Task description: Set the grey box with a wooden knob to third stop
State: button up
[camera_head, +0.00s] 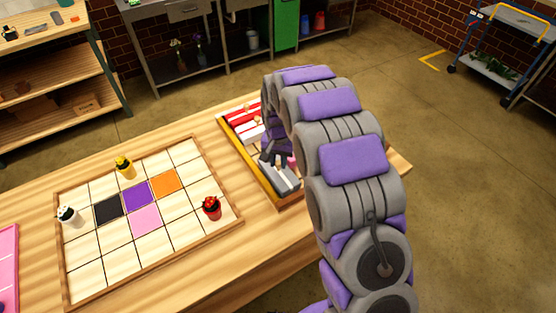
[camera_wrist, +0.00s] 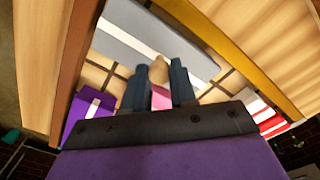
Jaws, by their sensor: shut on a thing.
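The grey box (camera_head: 285,178) with a white stripe lies at the near end of a shallow wooden tray on the table. In the wrist view the grey box (camera_wrist: 130,36) spans the upper middle, beside the tray's yellow edge. Its round wooden knob (camera_wrist: 158,70) is between my two dark fingers. My gripper (camera_wrist: 158,66) is shut on this knob. In the head view my arm and gripper (camera_head: 274,157) reach down over the tray and hide part of it. I cannot make out any stop marks.
The tray's yellow edge (camera_head: 250,165) runs alongside. Red-and-white boxes (camera_head: 243,122) lie at its far end. A purple box (camera_wrist: 88,114) and a pink piece (camera_wrist: 161,98) are close to my fingers.

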jog(key=shift+s, duration=0.1)
grip_shut()
jog(key=w+a+p, duration=0.1)
jog(key=w, duration=0.1)
jog(key=w+a+p, duration=0.1)
jog(key=w+a, duration=0.1)
jog(key=w, duration=0.1)
jog(key=w+a+p, duration=0.1)
jog(key=w+a, duration=0.1)
jog(key=shift+w, duration=0.15)
dwell(0.3)
jog(key=o, duration=0.8)
grip_release()
